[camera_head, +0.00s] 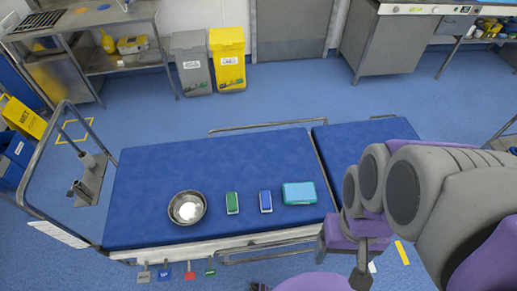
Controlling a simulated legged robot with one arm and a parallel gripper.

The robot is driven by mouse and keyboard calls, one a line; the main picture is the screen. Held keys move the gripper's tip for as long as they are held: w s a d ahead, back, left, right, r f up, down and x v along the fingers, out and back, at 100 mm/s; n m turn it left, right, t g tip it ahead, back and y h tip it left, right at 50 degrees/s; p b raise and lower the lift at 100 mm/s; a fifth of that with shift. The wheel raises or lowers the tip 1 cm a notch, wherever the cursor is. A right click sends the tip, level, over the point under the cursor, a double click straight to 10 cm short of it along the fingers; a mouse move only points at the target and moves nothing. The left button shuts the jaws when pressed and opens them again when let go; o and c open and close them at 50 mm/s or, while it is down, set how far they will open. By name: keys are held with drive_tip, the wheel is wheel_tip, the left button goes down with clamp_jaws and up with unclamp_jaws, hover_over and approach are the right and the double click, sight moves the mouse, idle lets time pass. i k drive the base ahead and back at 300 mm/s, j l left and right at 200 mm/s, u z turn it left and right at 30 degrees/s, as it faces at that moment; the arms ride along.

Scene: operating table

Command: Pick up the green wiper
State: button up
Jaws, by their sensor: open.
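The green wiper (232,203) lies on the blue operating table (150,165), near its front edge, between a metal bowl and a blue wiper. It stands clear of both and has a pale lower end. My arm fills the right side of the view. My gripper (352,245) shows at the lower end of the arm, partly hidden by my own links. It is open, to the right of the green wiper and well apart from it. Nothing shows between its fingers.
A metal bowl (187,208) with something white inside, a blue wiper (266,201) and a teal box (299,193) share the table's front strip. Metal rails (262,126) run along the table's sides. The table's back half is bare. Grey (191,62) and yellow (228,58) bins stand behind.

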sight(232, 199)
drive_tip(key=j+z, duration=0.15)
drive_tip(key=j, duration=0.25)
drive_tip(key=k+j+z, duration=0.1)
drive_tip(key=j, duration=0.25)
drive_tip(key=k+j+z, duration=0.15)
drive_tip(key=j, duration=0.25)
drive_tip(key=j+z, duration=0.15)
drive_tip(key=j, duration=0.25)
drive_tip(key=k+j+z, duration=0.15)
drive_tip(key=j, duration=0.2)
